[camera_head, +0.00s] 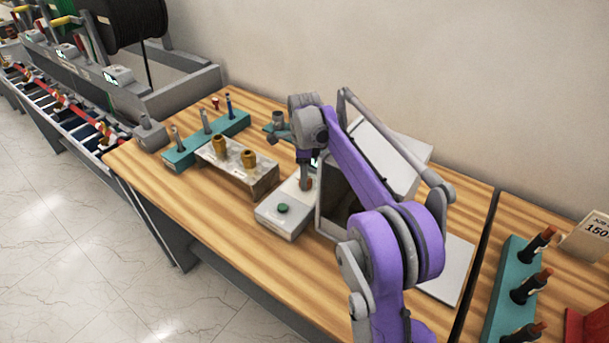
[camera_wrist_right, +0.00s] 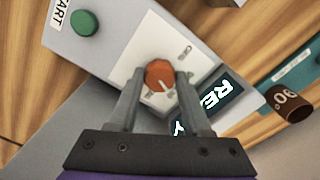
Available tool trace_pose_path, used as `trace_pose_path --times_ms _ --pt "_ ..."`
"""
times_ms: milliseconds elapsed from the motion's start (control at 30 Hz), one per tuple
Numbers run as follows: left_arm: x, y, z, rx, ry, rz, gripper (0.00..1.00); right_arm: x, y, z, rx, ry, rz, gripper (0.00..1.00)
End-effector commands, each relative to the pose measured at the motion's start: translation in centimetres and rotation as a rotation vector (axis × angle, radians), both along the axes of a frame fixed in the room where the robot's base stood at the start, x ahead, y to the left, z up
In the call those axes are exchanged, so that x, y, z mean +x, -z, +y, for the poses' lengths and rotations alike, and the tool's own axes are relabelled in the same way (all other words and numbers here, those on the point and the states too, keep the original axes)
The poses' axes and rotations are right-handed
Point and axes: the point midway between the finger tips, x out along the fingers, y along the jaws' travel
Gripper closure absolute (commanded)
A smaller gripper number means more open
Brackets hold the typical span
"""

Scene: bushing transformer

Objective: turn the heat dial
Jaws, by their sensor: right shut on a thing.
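The heat dial (camera_wrist_right: 159,74) is a small orange knob with a white pointer line on a pale plate of the control box. In the head view the dial (camera_head: 308,184) shows just under my right gripper (camera_head: 306,178), partly hidden by it. In the right wrist view my right gripper (camera_wrist_right: 159,84) has its two grey fingers on either side of the dial, shut on it. The control box (camera_head: 290,207) is light grey, with a green start button (camera_head: 283,208) and a dark display (camera_wrist_right: 212,98) with white letters, partly covered by a finger. My left gripper is not in view.
A grey open-fronted box (camera_head: 326,208) stands right beside the control box, partly behind my arm. A metal stand with brass parts (camera_head: 235,167) and a teal rack (camera_head: 193,147) stand to the left. The table front (camera_head: 220,228) is clear.

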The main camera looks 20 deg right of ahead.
Motion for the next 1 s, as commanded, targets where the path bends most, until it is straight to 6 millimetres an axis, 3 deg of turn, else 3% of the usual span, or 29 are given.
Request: trace_pose_path --times_ms 733,767,900,1000 --pt "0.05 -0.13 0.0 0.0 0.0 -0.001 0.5 0.01 0.05 0.0 0.0 0.089 0.0 1.0" --pt "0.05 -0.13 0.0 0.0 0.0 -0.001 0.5 0.01 0.05 0.0 0.0 0.089 0.0 0.48" --pt "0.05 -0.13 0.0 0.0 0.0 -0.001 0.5 0.01 0.04 0.0 0.0 0.088 0.0 0.23" --pt "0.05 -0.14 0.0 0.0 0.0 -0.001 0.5 0.02 0.03 -0.01 0.0 0.088 0.0 0.21"
